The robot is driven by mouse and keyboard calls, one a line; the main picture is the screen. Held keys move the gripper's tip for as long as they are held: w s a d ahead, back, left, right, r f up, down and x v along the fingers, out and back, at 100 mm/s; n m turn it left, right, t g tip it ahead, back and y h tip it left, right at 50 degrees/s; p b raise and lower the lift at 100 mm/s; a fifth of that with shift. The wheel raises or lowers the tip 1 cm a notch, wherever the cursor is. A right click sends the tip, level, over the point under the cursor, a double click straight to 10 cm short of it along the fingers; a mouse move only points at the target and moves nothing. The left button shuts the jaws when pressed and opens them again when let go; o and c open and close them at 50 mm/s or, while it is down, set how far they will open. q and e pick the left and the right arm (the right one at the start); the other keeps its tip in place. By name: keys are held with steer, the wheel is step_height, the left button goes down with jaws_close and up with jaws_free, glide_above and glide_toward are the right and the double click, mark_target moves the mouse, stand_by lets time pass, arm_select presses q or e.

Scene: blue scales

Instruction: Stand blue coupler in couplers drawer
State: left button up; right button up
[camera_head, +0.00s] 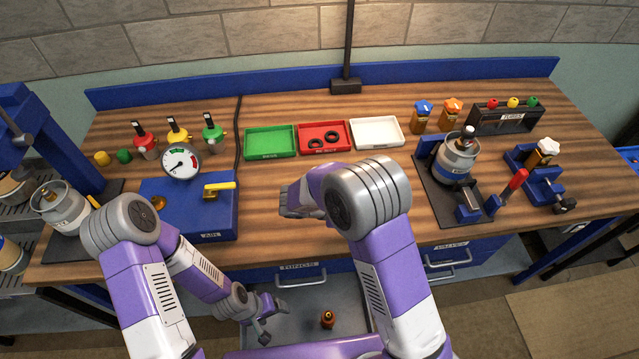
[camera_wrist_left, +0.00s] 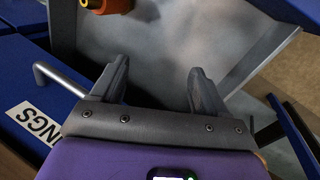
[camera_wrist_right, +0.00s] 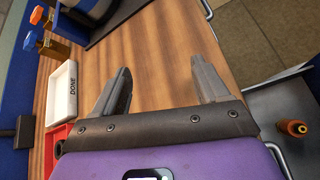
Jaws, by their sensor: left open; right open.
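A brass piece with a blue cap (camera_head: 423,112) stands on the bench at the back right; I cannot tell if it is the blue coupler. It also shows in the right wrist view (camera_wrist_right: 31,39). An open grey drawer (camera_head: 350,300) sits below the bench front, its own label not readable. A small orange-brown piece (camera_head: 327,319) stands in it. My left gripper (camera_head: 275,318) is open and empty over the drawer, left of that piece. My right gripper (camera_head: 284,202) is open and empty above the bench middle, partly hidden by my forearm.
Green (camera_head: 270,142), red (camera_head: 322,137) and white (camera_head: 377,132) trays line the bench back. A blue gauge block (camera_head: 188,215) stands left. A gas canister (camera_head: 455,160) and blue vises stand right. The bench's front middle is mostly clear.

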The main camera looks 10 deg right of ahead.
steer(key=w+a+m+y, duration=0.1)
steer(key=y, duration=0.1)
steer(key=w+a+r+m+g+y+p, duration=0.1)
steer(key=a+m+y, duration=0.1)
steer(key=w+a+r+m+g+y+p, duration=0.1)
steer(key=m+y, duration=0.1)
steer(key=shift+w+a, duration=0.2)
steer(key=shift+a, duration=0.2)
steer(key=w+a+r+m+y, duration=0.1)
steer(key=w+y, duration=0.1)
steer(key=w+a+r+m+y+p, duration=0.1)
steer(key=w+a+r, duration=0.1)
steer(key=w+a+r+m+t+y+p, duration=0.1)
steer(key=w+a+r+y, duration=0.1)
steer(key=shift+w+a+m+y, duration=0.1)
steer(key=shift+w+m+y, duration=0.2)
steer(key=shift+m, duration=0.1)
steer(key=shift+w+f, duration=0.15)
steer(key=shift+f, duration=1.75)
steer(key=shift+w+f, duration=0.15)
steer(key=shift+f, duration=1.7)
